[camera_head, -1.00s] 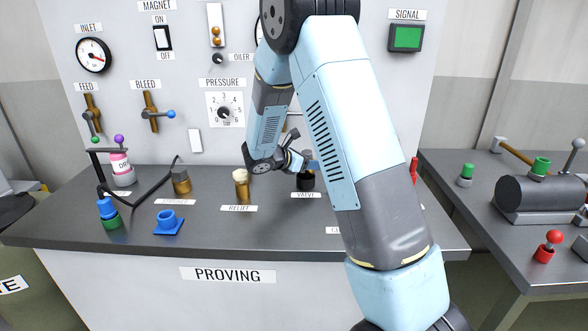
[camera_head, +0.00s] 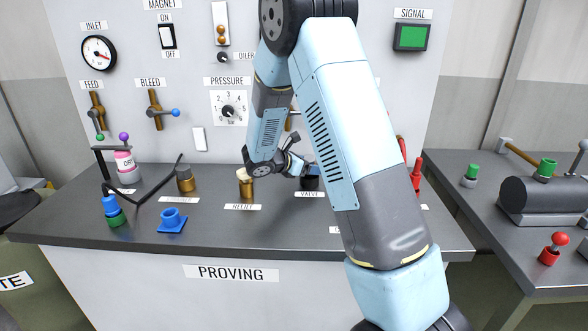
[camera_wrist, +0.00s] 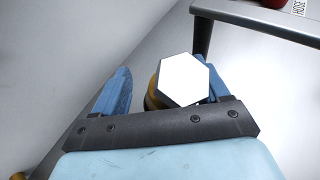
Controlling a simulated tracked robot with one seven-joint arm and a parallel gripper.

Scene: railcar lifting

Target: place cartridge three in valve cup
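My gripper (camera_head: 300,166) is low over the bench beside the VALVE label. In the wrist view its two blue fingers (camera_wrist: 165,85) stand apart, with a white hex-topped, brass-coloured cartridge (camera_wrist: 185,80) between them. The cartridge is close to the right finger, and a gap shows at the left finger. I cannot read which cartridge it is. A dark cup (camera_head: 311,184) stands behind the VALVE label, just below the fingers and partly hidden by my arm. Whether the cartridge is seated in it cannot be seen.
A cream-topped brass piece (camera_head: 246,184) stands at RELIEF, left of my gripper, and a dark-topped one (camera_head: 185,180) farther left. A blue cup on a square base (camera_head: 172,220) and a blue-green piece (camera_head: 112,210) are at front left. The panel (camera_head: 330,120) rises behind.

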